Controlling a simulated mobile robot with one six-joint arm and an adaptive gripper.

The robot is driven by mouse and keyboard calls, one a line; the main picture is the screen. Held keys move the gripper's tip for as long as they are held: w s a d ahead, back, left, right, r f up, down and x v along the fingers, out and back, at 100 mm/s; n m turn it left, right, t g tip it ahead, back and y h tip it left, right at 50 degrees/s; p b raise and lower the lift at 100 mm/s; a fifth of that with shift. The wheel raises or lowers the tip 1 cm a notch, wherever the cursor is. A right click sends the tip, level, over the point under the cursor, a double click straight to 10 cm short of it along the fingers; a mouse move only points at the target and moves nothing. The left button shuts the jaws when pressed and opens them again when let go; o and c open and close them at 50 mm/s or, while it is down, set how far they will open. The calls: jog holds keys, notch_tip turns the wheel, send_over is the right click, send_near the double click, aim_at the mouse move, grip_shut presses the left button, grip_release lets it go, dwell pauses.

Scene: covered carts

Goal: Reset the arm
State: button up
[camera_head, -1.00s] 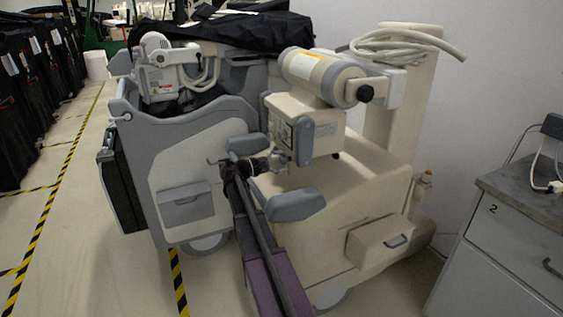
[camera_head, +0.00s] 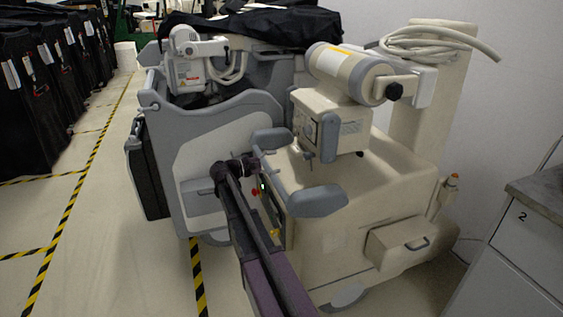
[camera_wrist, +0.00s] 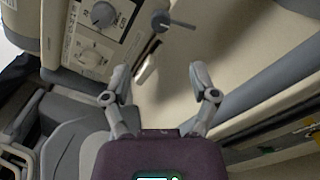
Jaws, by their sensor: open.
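My arm (camera_head: 245,235), purple and black, reaches from the bottom edge of the head view up toward the front of a cream medical machine (camera_head: 400,195). Its far end lies close to the machine's grey handle (camera_head: 318,201); I cannot tell whether they touch. My gripper (camera_wrist: 158,80) shows in the wrist view with its two grey fingers spread apart and nothing between them. Beyond the fingers are cream panels and a control panel with a knob (camera_wrist: 103,14). The fingers are too small to make out in the head view.
A grey-and-white machine (camera_head: 225,135) stands just left of the cream one. Black covered carts (camera_head: 35,100) line the far left. A numbered cabinet (camera_head: 510,250) stands at the right. Striped floor tape (camera_head: 75,200) crosses open floor at the left.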

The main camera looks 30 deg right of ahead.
jog(key=shift+a, duration=0.15)
dwell(0.5)
jog(key=s+a+f+m+t+y, duration=0.2)
jog(key=s+a+f+t+y, duration=0.1)
jog(key=s+a+f+y, duration=0.95)
jog(key=s+a+f+m+t+y, duration=0.1)
jog(key=s+a+f+y, duration=0.2)
jog(key=a, duration=0.6)
jog(key=s+a+f+m+y, duration=0.1)
jog(key=s+a+f+y, duration=0.3)
jog(key=a, duration=0.6)
notch_tip(320, 180, up, 26)
jog(key=h+p, duration=0.2)
jog(key=p, duration=2.3)
jog(key=shift+s+d+r, duration=0.15)
jog(key=shift+s+r, duration=0.05)
